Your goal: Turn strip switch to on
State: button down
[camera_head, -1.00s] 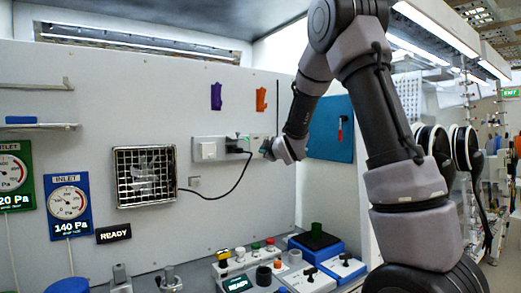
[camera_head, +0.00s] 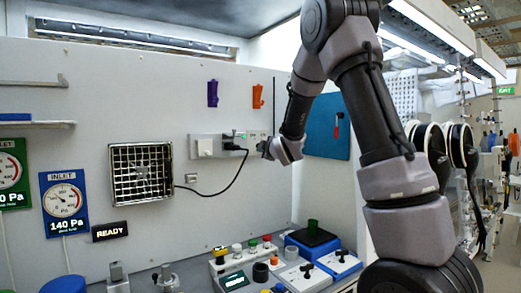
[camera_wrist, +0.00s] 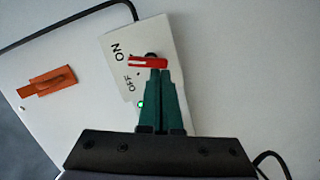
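The strip switch has a red lever (camera_wrist: 146,61) on a white plate (camera_wrist: 140,40) marked ON and OFF in the wrist view. The lever lies crosswise, its left end between the two marks and nearer ON. A small green light (camera_wrist: 141,104) glows below OFF. My gripper (camera_wrist: 159,72) has its two green fingers together, their tips right at the lever's lower edge; I cannot tell whether they touch it. In the head view, the wall strip (camera_head: 206,146) carries a black plug, and my gripper (camera_head: 266,149) is at its right end. The lever is hidden there.
A black cable (camera_head: 238,176) hangs from the plug towards a grille (camera_head: 141,173). An orange hook (camera_head: 258,96) and a purple hook (camera_head: 212,93) are above.

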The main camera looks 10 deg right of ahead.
jog(key=n, duration=0.2)
jog(key=shift+d+f+n+t+h, duration=0.3)
jog(key=shift+d+f, duration=0.05)
jog(key=shift+f, duration=0.05)
jog(key=shift+w, duration=0.1)
dwell(0.5)
jog(key=shift+f, duration=0.15)
